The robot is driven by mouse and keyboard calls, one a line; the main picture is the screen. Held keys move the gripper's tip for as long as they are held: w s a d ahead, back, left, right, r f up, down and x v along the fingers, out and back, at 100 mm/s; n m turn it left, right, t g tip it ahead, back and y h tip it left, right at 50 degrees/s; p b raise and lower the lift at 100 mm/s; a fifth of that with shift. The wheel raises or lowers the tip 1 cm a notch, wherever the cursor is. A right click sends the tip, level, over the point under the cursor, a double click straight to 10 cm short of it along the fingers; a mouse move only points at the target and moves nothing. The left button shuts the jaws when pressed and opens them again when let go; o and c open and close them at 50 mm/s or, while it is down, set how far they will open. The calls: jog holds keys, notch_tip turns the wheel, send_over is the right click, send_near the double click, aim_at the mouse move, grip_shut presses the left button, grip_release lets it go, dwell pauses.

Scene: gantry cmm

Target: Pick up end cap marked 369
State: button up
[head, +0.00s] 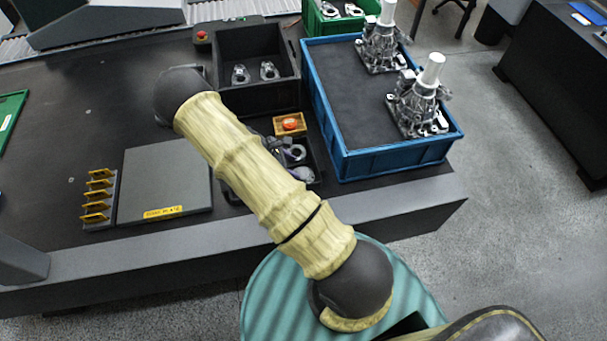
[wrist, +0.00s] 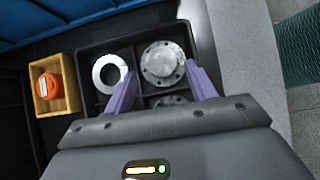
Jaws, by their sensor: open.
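A round metal end cap (wrist: 163,63) with a ring of bolt holes lies in a compartment of a black divided tray (wrist: 140,44). A second round metal part (wrist: 170,100) is partly hidden below it by my gripper. No number 369 is legible on any part. My gripper (wrist: 158,76) is open, its two purple fingers reaching over the tray. In the wrist view the bolt-holed cap shows between the fingertips, nearer the right one; I cannot tell whether they touch it. In the head view my arm hides most of the gripper and part of the tray (head: 318,158).
A metal ring (wrist: 109,74) sits in the compartment left of the cap. A wooden box (wrist: 70,94) with an orange part stands beside the tray. A blue crate (head: 390,158) with metal assemblies stands close by. A black bin (head: 262,98) is behind; a grey plate (head: 160,182) lies left.

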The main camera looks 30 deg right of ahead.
aim_at(303, 173)
jog(key=shift+s, duration=0.1)
jog(key=shift+p+x, duration=0.75)
jog(key=shift+x, duration=1.85)
jog(key=shift+a+f, duration=0.1)
jog(key=shift+a, duration=0.1)
jog(key=c, duration=0.9)
notch_tip(303, 173, up, 10)
jog(key=shift+r+b, duration=0.1)
jog(key=shift+b, duration=0.6)
